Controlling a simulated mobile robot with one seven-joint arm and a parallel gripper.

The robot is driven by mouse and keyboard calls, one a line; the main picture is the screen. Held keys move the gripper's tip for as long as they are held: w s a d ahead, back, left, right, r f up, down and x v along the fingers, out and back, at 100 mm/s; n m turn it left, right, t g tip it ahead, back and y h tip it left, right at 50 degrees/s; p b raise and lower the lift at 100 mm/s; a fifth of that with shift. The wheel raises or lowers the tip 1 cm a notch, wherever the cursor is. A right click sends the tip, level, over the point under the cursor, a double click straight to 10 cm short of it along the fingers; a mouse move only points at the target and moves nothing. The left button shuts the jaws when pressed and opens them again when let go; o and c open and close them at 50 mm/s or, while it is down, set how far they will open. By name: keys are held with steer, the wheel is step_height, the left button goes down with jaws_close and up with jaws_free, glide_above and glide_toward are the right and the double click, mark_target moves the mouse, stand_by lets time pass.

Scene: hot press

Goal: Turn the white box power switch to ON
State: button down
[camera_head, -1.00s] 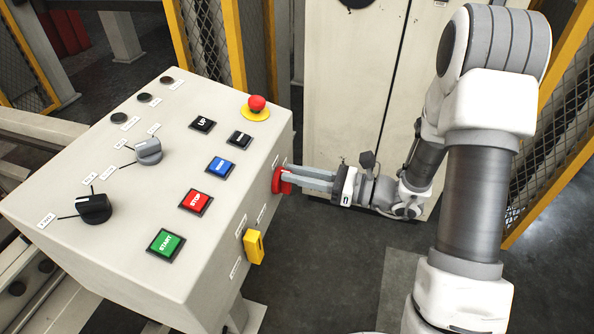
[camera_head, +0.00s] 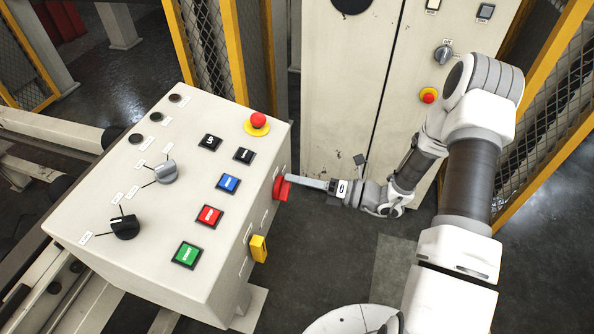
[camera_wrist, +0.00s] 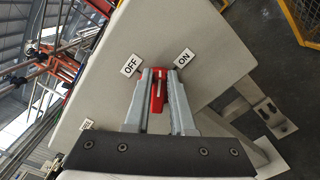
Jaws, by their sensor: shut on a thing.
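The white box (camera_head: 112,195) is a sloped-top control console at the left of the head view. Its red power switch (camera_head: 281,188) is on the right side face and also shows in the wrist view (camera_wrist: 157,93). There, an OFF label (camera_wrist: 131,64) is to the upper left of the switch and an ON label (camera_wrist: 185,58) to its upper right. My gripper (camera_head: 293,181) is shut on the red switch, one finger on each side in the wrist view (camera_wrist: 157,100). The switch's top lies between the two labels. The fingers hide part of it.
A yellow part (camera_head: 258,248) sticks out of the same side face below the switch. The console top carries push buttons, two knobs and a red emergency stop (camera_head: 258,121). A tall cabinet (camera_head: 345,95) stands behind my arm. The floor right of the box is open.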

steer(key=shift+w+d+f+m+p, duration=0.1)
steer(key=shift+f+m+p, duration=0.35)
steer(key=shift+m, duration=0.7)
steer(key=shift+w+a+f+m+p, duration=0.1)
steer(key=shift+m+p, duration=0.55)
steer(key=shift+m, duration=0.55)
steer(key=shift+d+f+m+p, duration=0.1)
steer(key=shift+f+m+p, duration=0.35)
steer(key=shift+m, duration=0.7)
steer(key=shift+r, duration=0.1)
steer(key=c, duration=0.8)
jaws_free()
steer(key=shift+o, duration=0.2)
steer(key=v, duration=1.7)
steer(key=shift+d, duration=0.2)
steer(key=shift+r, duration=0.15)
